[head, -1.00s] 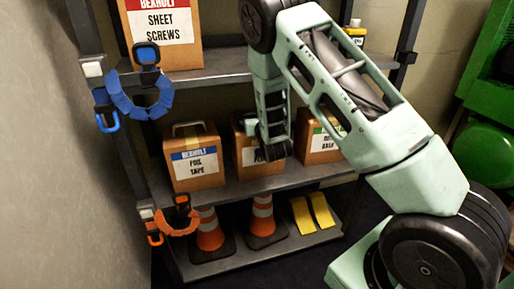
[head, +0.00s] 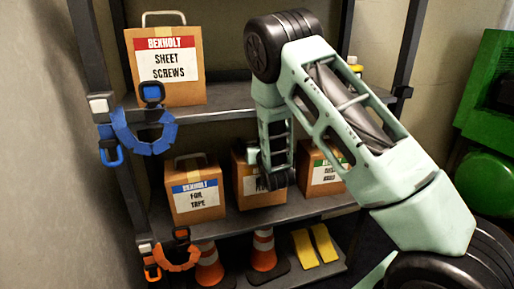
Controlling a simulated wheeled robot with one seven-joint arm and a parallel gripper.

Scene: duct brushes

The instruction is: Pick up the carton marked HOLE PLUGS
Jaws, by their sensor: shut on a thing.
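On the middle shelf stand three brown cartons. The left one (head: 195,200) has a blue-banded label reading FOIL TAPE. The middle carton (head: 243,172) is partly covered by my arm's end, and its label is mostly hidden, so I cannot read HOLE PLUGS on it. The right carton (head: 322,183) has a green-banded label, partly hidden and too small to read surely. My gripper (head: 277,178) is at the front of the middle carton, shut on it as far as shows; its fingertips are hard to make out. The carton appears still at shelf level.
A SHEET SCREWS carton (head: 168,75) with a handle stands on the upper shelf. Orange cones (head: 264,250) and yellow wedges (head: 314,245) are on the bottom shelf. Blue (head: 145,132) and orange (head: 177,256) clamp-like rings hang at the left post. Green machinery (head: 490,150) stands at right.

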